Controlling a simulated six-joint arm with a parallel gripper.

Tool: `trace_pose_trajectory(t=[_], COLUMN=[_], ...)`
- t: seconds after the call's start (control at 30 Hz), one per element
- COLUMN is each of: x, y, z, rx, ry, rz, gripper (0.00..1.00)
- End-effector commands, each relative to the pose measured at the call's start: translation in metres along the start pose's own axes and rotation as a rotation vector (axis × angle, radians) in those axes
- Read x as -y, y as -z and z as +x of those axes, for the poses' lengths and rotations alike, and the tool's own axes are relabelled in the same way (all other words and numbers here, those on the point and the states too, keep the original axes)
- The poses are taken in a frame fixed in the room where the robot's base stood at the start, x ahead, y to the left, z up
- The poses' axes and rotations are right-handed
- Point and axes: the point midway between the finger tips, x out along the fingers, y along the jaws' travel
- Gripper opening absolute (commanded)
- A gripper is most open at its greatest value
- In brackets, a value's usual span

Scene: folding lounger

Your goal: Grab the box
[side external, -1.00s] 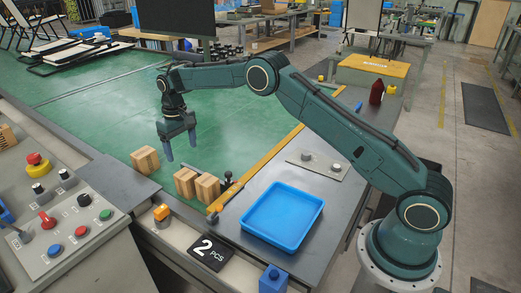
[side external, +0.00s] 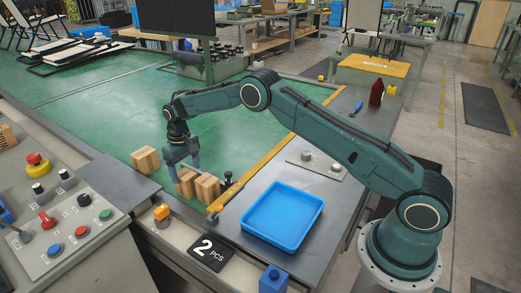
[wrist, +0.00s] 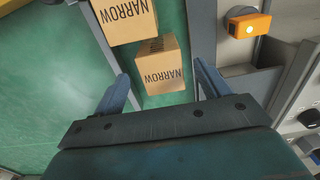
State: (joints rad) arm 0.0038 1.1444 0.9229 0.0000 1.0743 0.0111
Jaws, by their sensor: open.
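Three small cardboard boxes stand on the green surface in the side view: a left box (side external: 145,160), a middle box (side external: 186,184) and a right box (side external: 207,187). The middle and right boxes are close together. My gripper (side external: 184,171) is open and points down over the middle box. In the wrist view, a box marked NARROW (wrist: 163,68) lies ahead, between the lines of my open fingers (wrist: 160,72), with a gap on each side. Another box marked NARROW (wrist: 125,20) is beyond it, to the upper left. Contact with the fingers cannot be told.
An empty blue tray (side external: 283,217) sits on the grey table to the right. A yellow rail (side external: 252,179) and a small black post stand beside the right box. An orange light (side external: 161,213) and a control panel (side external: 62,225) are at the near left edge.

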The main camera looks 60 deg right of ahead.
Motion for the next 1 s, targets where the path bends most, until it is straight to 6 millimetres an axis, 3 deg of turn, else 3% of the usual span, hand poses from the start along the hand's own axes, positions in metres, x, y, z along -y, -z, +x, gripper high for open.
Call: trace_pose_trajectory(t=[0.27,0.7,1.0], x=[0.0,0.002,0.002], y=[0.0,0.001,0.002], z=[0.004,0.047,0.053], rx=[0.0,0.001,-0.003], ry=[0.0,0.0,-0.001], rz=[0.0,0.0,0.0], gripper=[0.75,0.75,0.75])
